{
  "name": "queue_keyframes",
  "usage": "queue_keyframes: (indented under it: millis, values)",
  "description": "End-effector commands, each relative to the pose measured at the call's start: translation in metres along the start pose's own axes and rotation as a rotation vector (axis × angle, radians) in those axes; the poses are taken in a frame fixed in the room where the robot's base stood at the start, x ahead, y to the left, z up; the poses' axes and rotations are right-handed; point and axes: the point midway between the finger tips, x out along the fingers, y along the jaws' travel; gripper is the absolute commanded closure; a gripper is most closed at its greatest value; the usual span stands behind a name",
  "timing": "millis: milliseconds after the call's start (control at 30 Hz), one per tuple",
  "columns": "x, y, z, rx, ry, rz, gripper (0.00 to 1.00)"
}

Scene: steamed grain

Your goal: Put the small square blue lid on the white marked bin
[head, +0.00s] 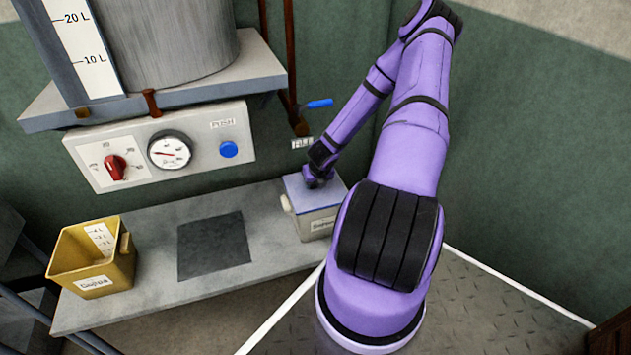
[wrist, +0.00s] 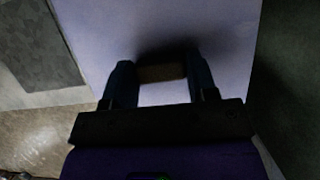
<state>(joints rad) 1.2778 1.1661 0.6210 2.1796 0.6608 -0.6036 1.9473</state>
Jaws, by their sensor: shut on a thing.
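The square blue lid (head: 299,189) shows in the head view at the top of the white marked bin (head: 315,222), which stands on the right end of the grey shelf. The lid looks roughly level and lined up with the bin's rim; I cannot tell whether it rests fully on it. My gripper (head: 318,178) is over the lid. In the wrist view the fingers (wrist: 160,78) are shut on the lid's brownish handle (wrist: 162,73), and the pale blue lid (wrist: 110,30) spreads out beneath them. The bin is hidden there.
A yellow bin (head: 120,262) stands at the left end of the shelf (head: 160,240). A dark square mat (head: 213,245) lies between the bins. A control panel (head: 160,150) with a red knob, gauge and blue button hangs above, under a large pot (head: 170,40).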

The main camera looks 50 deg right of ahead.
Motion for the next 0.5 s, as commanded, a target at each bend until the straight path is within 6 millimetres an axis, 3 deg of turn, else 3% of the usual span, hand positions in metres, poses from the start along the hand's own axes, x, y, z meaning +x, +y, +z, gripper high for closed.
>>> queue_keyframes:
  millis: [467, 500]
  values:
    - [0.0034, -0.0001, -0.0016, 0.000, 0.001, 0.000, 0.78]
    - [0.0034, -0.0001, -0.0017, 0.000, 0.001, 0.000, 0.45]
